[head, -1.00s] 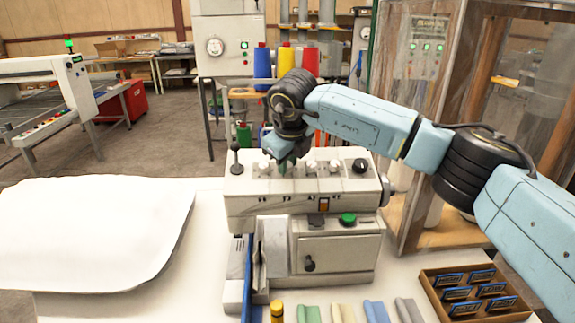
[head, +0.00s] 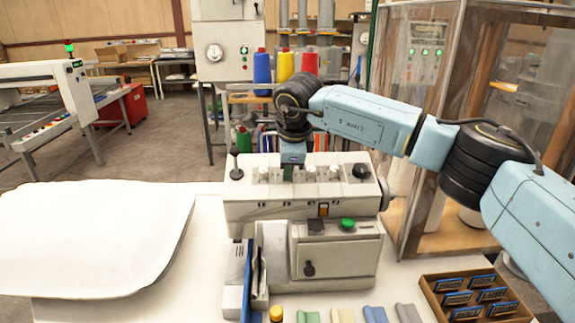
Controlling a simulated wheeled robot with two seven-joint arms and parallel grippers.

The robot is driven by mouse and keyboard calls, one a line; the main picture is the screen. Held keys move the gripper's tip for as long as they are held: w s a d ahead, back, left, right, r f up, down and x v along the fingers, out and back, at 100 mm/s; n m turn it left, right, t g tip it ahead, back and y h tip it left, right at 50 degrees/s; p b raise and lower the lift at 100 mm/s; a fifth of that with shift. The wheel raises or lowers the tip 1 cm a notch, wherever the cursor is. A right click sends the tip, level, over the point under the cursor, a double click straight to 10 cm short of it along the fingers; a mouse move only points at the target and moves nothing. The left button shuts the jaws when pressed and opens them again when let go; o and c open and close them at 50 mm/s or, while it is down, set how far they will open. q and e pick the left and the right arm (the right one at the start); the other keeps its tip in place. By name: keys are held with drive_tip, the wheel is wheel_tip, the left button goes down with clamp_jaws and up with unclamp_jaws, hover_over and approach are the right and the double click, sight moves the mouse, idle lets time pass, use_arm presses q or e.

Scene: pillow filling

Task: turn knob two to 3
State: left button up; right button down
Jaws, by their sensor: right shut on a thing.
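The machine (head: 310,205) stands on the white table with a row of small pale knobs on its sloping top. My right gripper (head: 288,173) comes down from above onto the second knob from the left, knob two, and is shut on it. The gripper hides most of that knob, and its pointer and marks cannot be read. The first knob (head: 264,174) is just left of the gripper, and two more pale knobs, a third (head: 310,173) and a fourth (head: 334,172), are to its right. My left gripper is not in view.
A black knob (head: 361,170) and a black lever (head: 236,166) stand at the two ends of the panel. A white pillow cover (head: 90,235) lies on the left. A box of labelled blocks (head: 428,283) and coloured strips lie in front. A framed cabinet is close behind my right arm.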

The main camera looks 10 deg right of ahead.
drive_tip(key=shift+r+n, duration=0.1)
drive_tip(key=shift+n, duration=0.2)
idle(0.4)
drive_tip(key=c, duration=1.3)
unclamp_jaws()
drive_tip(key=shift+o, duration=0.2)
drive_tip(key=b+v, duration=0.1)
drive_tip(key=v, duration=1.2)
drive_tip(key=shift+b, duration=0.35)
drive_tip(key=shift+s+r, duration=0.1)
